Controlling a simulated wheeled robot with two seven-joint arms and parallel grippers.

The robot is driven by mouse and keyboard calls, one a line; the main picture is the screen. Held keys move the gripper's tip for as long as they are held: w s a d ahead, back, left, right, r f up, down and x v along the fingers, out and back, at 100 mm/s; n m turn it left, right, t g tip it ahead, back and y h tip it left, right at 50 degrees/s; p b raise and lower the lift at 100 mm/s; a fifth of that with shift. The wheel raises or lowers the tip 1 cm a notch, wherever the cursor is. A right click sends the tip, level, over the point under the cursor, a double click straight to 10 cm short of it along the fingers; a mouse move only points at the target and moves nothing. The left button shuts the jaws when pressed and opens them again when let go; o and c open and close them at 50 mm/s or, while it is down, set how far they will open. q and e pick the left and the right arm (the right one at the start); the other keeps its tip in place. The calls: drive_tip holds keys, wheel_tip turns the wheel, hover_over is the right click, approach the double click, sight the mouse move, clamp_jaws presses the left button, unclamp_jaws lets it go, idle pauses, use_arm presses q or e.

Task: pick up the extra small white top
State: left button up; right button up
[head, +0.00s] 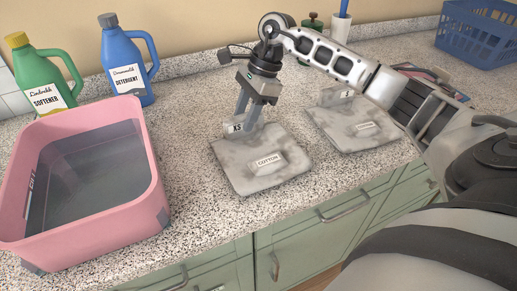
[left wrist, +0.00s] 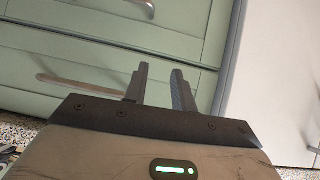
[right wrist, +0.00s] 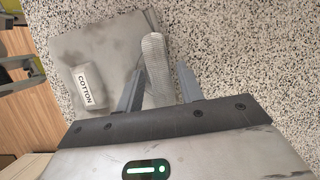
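The extra small top (head: 246,178) is a folded pale grey-white square with a COTTON label and an upright XS tag (head: 235,128). It lies flat on the counter near the front edge. My right gripper (head: 246,117) points down at its back edge. In the right wrist view the top (right wrist: 95,45) lies beyond my right gripper (right wrist: 160,72), whose open fingers stand either side of a pale strip that looks like the tag. A similar top (head: 350,127) with an S tag (head: 346,93) lies to the right. My left gripper (left wrist: 160,72) is open and empty, facing green drawers.
A pink tub (head: 146,203), dark grey inside, stands at the left front. A green softener bottle (head: 44,75) and a blue detergent bottle (head: 124,62) stand behind it. A blue basket (head: 478,35) is at the back right. Speckled counter (head: 190,110) is clear between tub and top.

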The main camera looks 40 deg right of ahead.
clamp_jaws()
drive_tip(key=shift+r, duration=0.15)
